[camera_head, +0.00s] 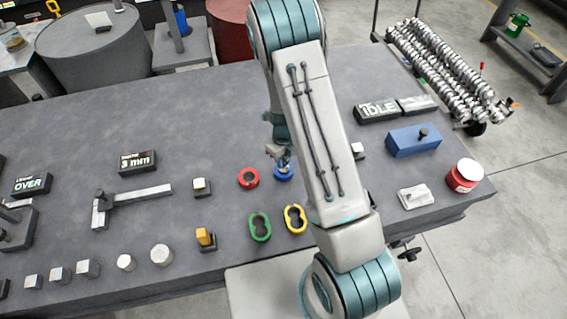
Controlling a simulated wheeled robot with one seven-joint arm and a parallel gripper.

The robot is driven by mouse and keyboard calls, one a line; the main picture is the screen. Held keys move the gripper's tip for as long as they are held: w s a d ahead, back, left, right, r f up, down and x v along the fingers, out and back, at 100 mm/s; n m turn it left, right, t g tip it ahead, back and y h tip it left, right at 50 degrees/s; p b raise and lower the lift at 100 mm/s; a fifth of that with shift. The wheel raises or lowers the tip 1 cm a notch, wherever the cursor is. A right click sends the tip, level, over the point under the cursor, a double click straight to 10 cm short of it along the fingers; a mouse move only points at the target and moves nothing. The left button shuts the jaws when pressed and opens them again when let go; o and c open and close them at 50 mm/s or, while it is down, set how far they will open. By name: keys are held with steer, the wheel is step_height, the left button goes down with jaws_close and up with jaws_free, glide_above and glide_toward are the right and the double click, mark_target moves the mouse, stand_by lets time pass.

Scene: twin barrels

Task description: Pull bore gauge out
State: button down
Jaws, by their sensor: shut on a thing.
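My gripper (279,152) is small in view, just left of my arm and above the blue ring (284,174). It is shut on a small grey piece, which I take to be the bore gauge. My fingers and arm hide most of it, so I cannot tell whether its lower end is inside the blue ring or clear of it. A red ring (249,179) lies to the left of the blue one. A green double-ring block (260,227) and a yellow double-ring block (295,219) lie nearer the front edge.
On the grey table (75,150) are a caliper (135,201), a display reading 3 mm (137,162), a blue block (413,140), a red-and-white can (464,176) and several small cylinders and blocks along the front. The table's back left is clear.

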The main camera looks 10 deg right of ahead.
steer(key=shift+r, duration=0.3)
steer(key=shift+r+p, duration=2.4)
steer(key=shift+r, duration=0.5)
steer(key=shift+r+p, duration=0.6)
steer(key=shift+r, duration=1.95)
